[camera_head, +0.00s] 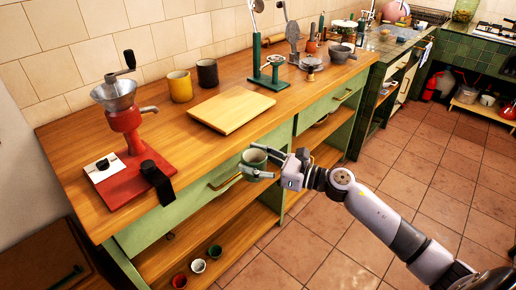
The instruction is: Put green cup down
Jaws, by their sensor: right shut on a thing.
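A green cup (254,158) is held upright between the fingers of my right gripper (258,168). The gripper is shut on it, in front of the counter's green drawer side. The cup is in the air, a little off the front edge of the wooden counter (190,132). My right arm comes in from the lower right. My left gripper does not show.
A cutting board (231,110), a yellow mug (180,86) and a black mug (207,72) stand on the counter. A red grinder (127,128) is at left. Small cups, including a white one (198,266), sit on the lower shelf. The counter's front middle is clear.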

